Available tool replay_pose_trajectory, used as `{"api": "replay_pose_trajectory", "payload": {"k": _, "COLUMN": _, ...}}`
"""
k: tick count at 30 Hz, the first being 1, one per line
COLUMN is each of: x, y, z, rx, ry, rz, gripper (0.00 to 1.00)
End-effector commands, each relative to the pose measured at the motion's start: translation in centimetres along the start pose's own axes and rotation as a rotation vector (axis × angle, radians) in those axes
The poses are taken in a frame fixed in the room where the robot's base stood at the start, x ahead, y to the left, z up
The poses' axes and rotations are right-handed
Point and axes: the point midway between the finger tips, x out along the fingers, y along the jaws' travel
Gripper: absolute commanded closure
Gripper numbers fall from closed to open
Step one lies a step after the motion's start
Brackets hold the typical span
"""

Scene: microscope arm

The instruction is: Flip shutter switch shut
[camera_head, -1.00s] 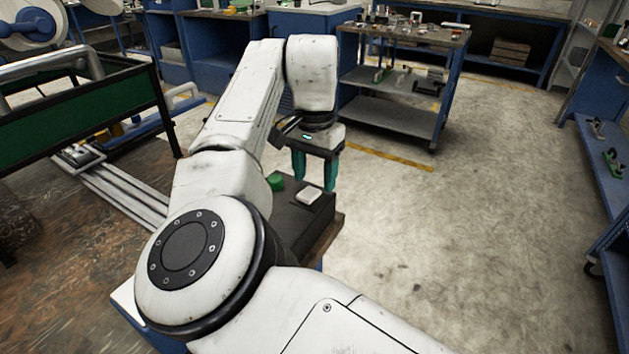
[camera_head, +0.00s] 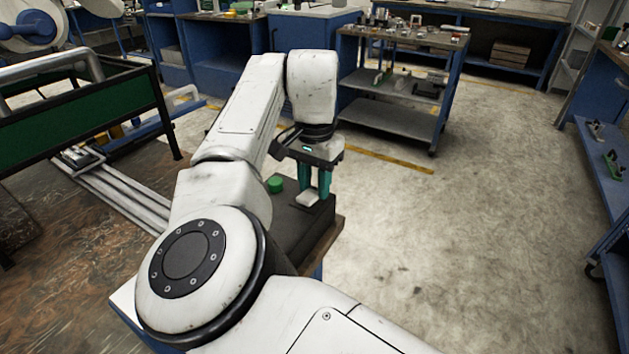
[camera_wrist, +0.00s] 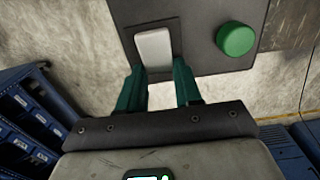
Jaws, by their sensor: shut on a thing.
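The shutter switch looks like a white rocker (camera_head: 308,199) on top of a dark grey box (camera_head: 296,232). My gripper (camera_head: 314,190), with teal fingers, points down at the box and is shut on the rocker. In the wrist view the rocker (camera_wrist: 153,46) lies between the fingers (camera_wrist: 160,78), one finger on each side of its near end. The fingertips partly hide the rocker's sides in the head view. Which way the rocker is set cannot be told clearly.
A round green button (camera_head: 276,183) stands on the same box, left of the rocker; it also shows in the wrist view (camera_wrist: 236,39). A blue-framed cart (camera_head: 400,85) with small items stands behind. The floor right of the box is clear.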

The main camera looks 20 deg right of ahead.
Motion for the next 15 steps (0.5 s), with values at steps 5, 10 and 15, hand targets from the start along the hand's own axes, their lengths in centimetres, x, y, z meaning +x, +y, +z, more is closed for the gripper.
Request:
{"api": "replay_pose_trajectory", "payload": {"k": 5, "x": -0.02, "y": 0.03, "z": 0.01, "rx": 0.000, "ry": 0.002, "rz": 0.001, "gripper": 0.96}}
{"api": "replay_pose_trajectory", "payload": {"k": 10, "x": -0.18, "y": 0.14, "z": 0.22, "rx": 0.002, "ry": 0.058, "rz": 0.008, "gripper": 0.96}}
{"api": "replay_pose_trajectory", "payload": {"k": 15, "x": -0.33, "y": 0.17, "z": 0.53, "rx": 0.001, "ry": 0.166, "rz": 0.009, "gripper": 0.97}}
